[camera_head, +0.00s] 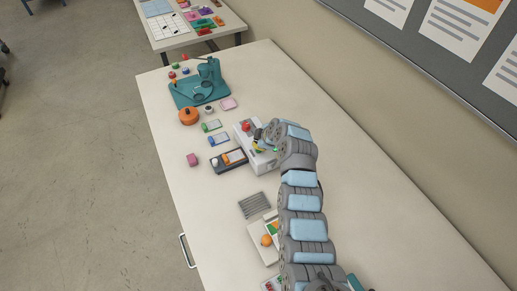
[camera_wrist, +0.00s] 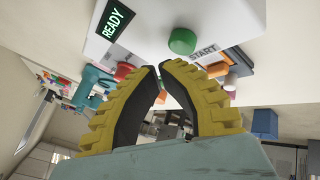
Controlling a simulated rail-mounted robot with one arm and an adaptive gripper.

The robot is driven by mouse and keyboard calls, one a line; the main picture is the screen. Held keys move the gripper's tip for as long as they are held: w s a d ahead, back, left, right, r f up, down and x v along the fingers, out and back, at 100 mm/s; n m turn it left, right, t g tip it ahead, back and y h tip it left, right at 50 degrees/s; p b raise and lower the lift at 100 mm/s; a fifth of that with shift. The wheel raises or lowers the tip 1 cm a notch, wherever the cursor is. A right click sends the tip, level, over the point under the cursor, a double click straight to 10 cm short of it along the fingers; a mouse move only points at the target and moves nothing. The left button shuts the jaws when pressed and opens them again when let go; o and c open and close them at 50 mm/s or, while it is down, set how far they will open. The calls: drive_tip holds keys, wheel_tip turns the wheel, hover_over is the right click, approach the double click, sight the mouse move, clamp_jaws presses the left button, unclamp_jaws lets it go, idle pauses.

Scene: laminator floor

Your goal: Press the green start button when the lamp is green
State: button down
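The white laminator (camera_head: 243,133) stands on the table, with my arm over its right part. In the wrist view its green button (camera_wrist: 182,40) is beside the START label (camera_wrist: 203,52). A black display (camera_wrist: 115,20) reads READY in lit green letters. I cannot make out a separate lamp. A red button (camera_wrist: 123,70) is on the same machine. My gripper (camera_wrist: 161,68) has yellow, black-lined fingers with tips almost together and nothing between them. The tips appear just short of the green button, apart from it. My gripper (camera_head: 258,140) is over the laminator in the head view.
A dark tray (camera_head: 229,161) with orange and white items lies beside the laminator. The table's right side is clear.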

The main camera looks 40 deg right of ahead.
drive_tip(key=shift+f, duration=0.15)
drive_tip(key=shift+f+b, duration=0.35)
drive_tip(key=shift+b, duration=0.4)
